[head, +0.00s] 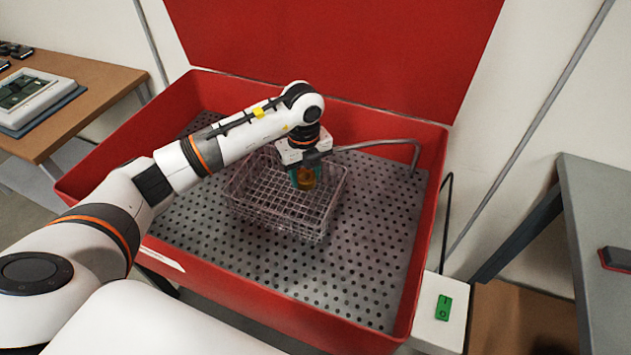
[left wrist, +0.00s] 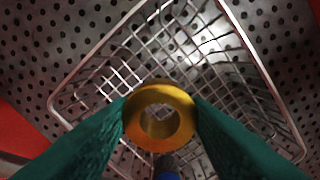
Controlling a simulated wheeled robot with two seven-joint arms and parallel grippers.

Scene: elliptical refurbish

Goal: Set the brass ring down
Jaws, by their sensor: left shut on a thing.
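The brass ring (left wrist: 134,120) is a thick golden ring held between the two green fingertips of my left gripper (left wrist: 160,117) in the left wrist view. In the head view the ring (head: 306,179) shows small and amber below my left gripper (head: 305,176), partly hidden by a finger. My left gripper is shut on it over the wire basket (head: 331,205), which shows as an open mesh below the ring in the left wrist view (left wrist: 262,70). I cannot tell how far the ring is above the basket floor. My right gripper is not in view.
The basket stands on the perforated metal floor (head: 385,240) of a red washer tub (head: 265,318) with a raised lid (head: 340,45). A bent grey pipe (head: 385,143) reaches in beside my gripper. A dark blue-tipped thing (left wrist: 167,165) lies below the ring. Perforated floor is clear around the basket.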

